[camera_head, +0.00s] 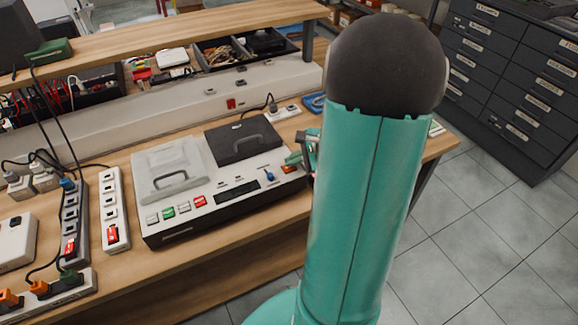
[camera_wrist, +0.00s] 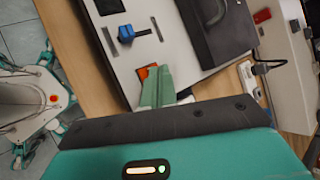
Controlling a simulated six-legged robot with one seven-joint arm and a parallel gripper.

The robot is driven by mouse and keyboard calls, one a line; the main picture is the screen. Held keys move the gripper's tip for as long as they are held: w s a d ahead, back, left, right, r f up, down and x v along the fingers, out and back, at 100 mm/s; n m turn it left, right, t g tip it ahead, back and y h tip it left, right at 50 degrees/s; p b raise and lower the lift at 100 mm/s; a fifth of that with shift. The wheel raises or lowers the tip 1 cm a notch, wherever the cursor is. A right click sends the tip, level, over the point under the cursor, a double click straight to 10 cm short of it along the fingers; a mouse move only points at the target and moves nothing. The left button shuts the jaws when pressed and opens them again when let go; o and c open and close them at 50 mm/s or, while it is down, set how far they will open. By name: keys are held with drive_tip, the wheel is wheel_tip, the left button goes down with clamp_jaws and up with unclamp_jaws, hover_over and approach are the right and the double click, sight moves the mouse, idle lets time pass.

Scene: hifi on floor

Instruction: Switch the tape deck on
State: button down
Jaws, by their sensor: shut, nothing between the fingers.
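The tape deck (camera_head: 225,190) is a pale grey unit with a dark front edge, lying on the wooden bench. Its front strip has white, green and red keys (camera_head: 200,201), a blue slider knob (camera_head: 270,176) and an orange-red switch (camera_head: 289,169) at the right end. The wrist view shows the blue knob (camera_wrist: 126,34) and the orange switch (camera_wrist: 142,73) close up. My gripper (camera_wrist: 157,86) is shut and empty, its green fingertips right at the orange switch and partly covering it. Contact cannot be told. In the head view my gripper (camera_head: 300,158) is partly hidden behind my arm.
A wooden shelf (camera_head: 190,40) overhangs the back. Dark drawers (camera_head: 515,80) stand at right.

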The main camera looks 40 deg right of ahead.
sight(293, 168)
drive_tip(key=shift+f, duration=0.3)
drive_tip(key=shift+r, duration=0.15)
idle(0.3)
drive_tip(key=shift+r, duration=0.75)
drive_tip(key=shift+r, duration=0.1)
drive_tip(key=shift+r, duration=2.9)
